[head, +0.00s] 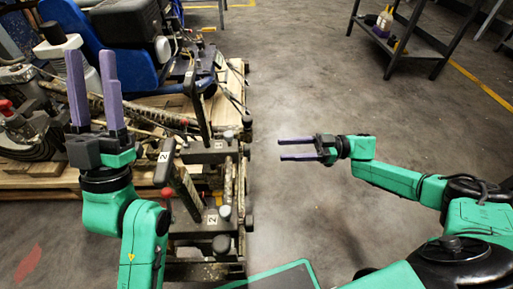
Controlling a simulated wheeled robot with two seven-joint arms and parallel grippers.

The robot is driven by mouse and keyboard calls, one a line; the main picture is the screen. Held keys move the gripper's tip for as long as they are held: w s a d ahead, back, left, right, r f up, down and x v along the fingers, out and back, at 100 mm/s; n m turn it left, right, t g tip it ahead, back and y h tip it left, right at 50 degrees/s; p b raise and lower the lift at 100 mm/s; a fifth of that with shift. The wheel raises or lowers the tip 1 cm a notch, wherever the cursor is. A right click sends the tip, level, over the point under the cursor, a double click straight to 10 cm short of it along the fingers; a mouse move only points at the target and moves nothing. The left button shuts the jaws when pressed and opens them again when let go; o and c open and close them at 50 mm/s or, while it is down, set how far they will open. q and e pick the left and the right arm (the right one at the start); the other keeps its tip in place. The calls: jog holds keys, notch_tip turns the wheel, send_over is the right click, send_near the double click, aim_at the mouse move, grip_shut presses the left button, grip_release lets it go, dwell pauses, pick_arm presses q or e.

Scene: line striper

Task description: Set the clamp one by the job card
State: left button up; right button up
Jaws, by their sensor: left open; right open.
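The line striper (115,105) fills the left side, with dark clamp blocks along its right edge. The nearer clamp block (190,226) bears a white label that reads like 2, and a dark slanted lever (186,188) rises by it. The farther clamp block (195,154) has a white label too small to read surely, and an upright dark lever (200,112). I cannot make out a job card. My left gripper (92,58) is open and empty, fingers pointing up, left of the clamps. My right gripper (281,150) is open and empty, pointing left, over floor right of them.
The striper stands on a wooden pallet (40,183). A blue seat (115,62) is at the back left. A dark shelf (415,40) with bottles stands at the back right. A green-edged dark panel (285,278) is at the bottom. The floor in the middle is clear.

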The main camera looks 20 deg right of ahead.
aim_at(244, 150)
pick_arm(q)
jog(key=w+d+f+n+g+y, duration=0.1)
jog(key=w+f+g+y, duration=0.1)
jog(key=f, duration=0.4)
jog(key=shift+w+d+f+n+p, duration=0.15)
jog(key=shift+w+f+n+p, duration=0.2)
jog(key=shift+w, duration=0.25)
pick_arm(e)
jog(key=x, duration=0.9)
jog(key=shift+a, duration=0.1)
grip_shut()
